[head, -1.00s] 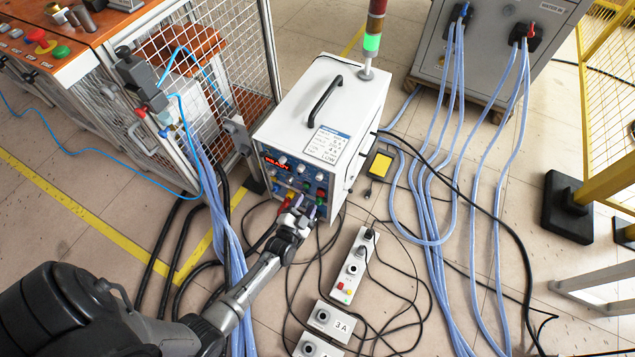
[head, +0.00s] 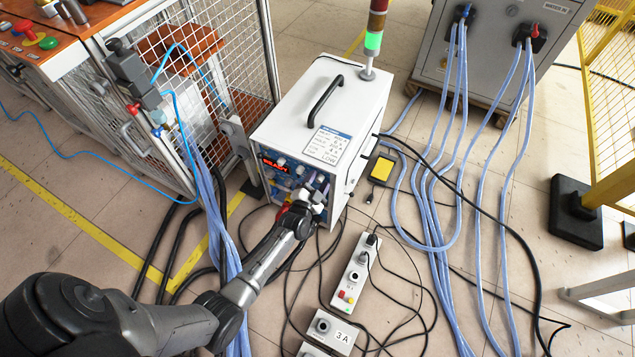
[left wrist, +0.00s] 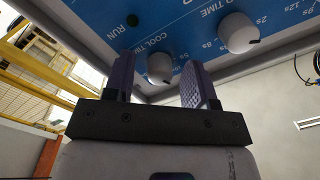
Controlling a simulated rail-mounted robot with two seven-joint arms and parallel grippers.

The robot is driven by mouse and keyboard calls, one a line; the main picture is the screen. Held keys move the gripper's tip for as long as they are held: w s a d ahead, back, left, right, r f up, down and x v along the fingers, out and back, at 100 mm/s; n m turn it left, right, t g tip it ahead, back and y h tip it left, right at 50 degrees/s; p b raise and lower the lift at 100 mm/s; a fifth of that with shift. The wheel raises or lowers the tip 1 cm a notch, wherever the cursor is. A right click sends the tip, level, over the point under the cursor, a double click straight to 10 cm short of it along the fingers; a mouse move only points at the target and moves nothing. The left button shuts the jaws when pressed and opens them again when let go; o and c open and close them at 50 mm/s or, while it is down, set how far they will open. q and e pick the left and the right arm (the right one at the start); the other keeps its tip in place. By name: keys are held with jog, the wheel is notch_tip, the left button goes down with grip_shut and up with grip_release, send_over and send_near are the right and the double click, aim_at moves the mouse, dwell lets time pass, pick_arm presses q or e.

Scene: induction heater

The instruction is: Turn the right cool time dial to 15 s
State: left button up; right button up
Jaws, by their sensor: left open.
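The white induction heater (head: 317,115) stands on the floor in the head view, its blue control panel (head: 273,180) facing me with a red lit display. In the left wrist view the panel (left wrist: 184,45) is close above, seen at a slant. The white cool time dial (left wrist: 159,68) shows in the gap between the two fingers of my left gripper (left wrist: 158,76). The gripper is open, and contact with the dial cannot be made out. The dial's setting is not clearly readable. In the head view my left gripper (head: 312,190) covers the panel's right part. My right gripper is not in view.
A second white dial (left wrist: 237,33) with a scale in seconds sits near the fingers. A signal tower (head: 373,40) shows green. Cables and a white socket strip (head: 354,272) lie on the floor. A wire cage (head: 225,50) stands left of the heater.

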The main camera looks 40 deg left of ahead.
pick_arm(q)
jog(key=c, duration=0.9)
jog(key=shift+r+m+p, duration=0.15)
jog(key=shift+m+p, duration=1.25)
jog(key=shift+m, duration=1.6)
jog(key=shift+m+p, duration=0.3)
jog(key=shift+m, duration=1.3)
